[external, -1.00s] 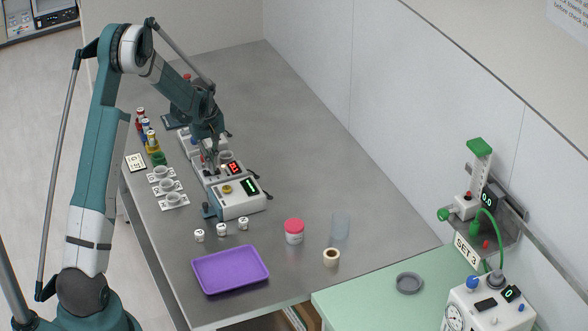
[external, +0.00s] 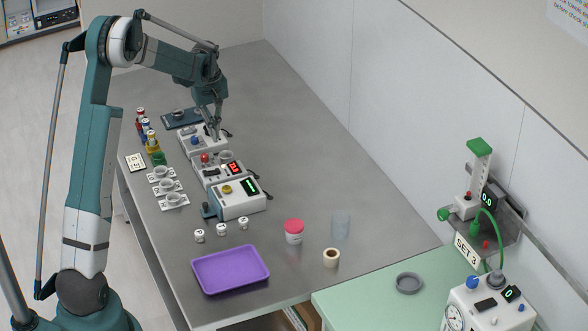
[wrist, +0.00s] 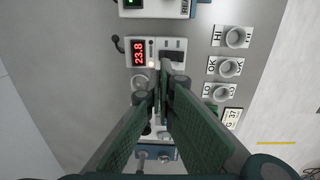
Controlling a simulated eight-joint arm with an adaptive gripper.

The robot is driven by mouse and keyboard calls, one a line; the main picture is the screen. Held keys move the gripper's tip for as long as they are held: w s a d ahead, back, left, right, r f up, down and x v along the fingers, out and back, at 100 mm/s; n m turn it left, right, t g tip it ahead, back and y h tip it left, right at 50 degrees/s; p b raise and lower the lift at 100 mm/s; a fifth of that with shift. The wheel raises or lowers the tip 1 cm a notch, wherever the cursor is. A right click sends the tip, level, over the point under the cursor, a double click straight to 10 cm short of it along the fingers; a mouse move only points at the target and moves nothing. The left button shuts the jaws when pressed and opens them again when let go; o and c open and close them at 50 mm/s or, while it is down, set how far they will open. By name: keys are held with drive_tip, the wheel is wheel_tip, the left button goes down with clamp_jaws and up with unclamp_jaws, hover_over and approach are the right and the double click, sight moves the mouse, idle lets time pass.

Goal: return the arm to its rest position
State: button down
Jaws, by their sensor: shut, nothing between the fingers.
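My gripper (external: 215,130) is at the lower end of my raised arm, above the far white device (external: 200,140) in the row. Its fingers point down and are together, with nothing between them. In the wrist view the gripper (wrist: 163,90) shows as two long green fingers closed side by side. They cover part of the devices below. Whether the fingertips touch the far device cannot be told.
A device with a red display (external: 222,170) and one with a green display (external: 238,200) stand in front. Labelled cups (external: 168,185) and bottles (external: 147,130) stand to the left. The table's right-back area is bare.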

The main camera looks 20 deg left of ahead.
drive_tip(key=shift+r, duration=0.4)
drive_tip(key=shift+r, duration=0.1)
drive_tip(key=s+d+r+m+t+b, duration=0.2)
drive_tip(key=s+r, duration=0.6)
drive_tip(key=s, duration=0.2)
drive_tip(key=s+d+r+m+t+b, duration=0.1)
drive_tip(key=s+d+r+m, duration=0.1)
drive_tip(key=s+r, duration=0.75)
drive_tip(key=s+d+f+m+t+b, duration=0.1)
drive_tip(key=s+f+m+t+b, duration=0.1)
drive_tip(key=s, duration=1.2)
drive_tip(key=s+d+f+m+t+b, duration=0.1)
drive_tip(key=s+f+m+b, duration=0.1)
drive_tip(key=s, duration=1.2)
drive_tip(key=shift+s+d+f+m+t, duration=0.25)
drive_tip(key=shift+d+f+m+t, duration=0.2)
drive_tip(key=shift+f, duration=0.55)
drive_tip(key=shift+b, duration=0.3)
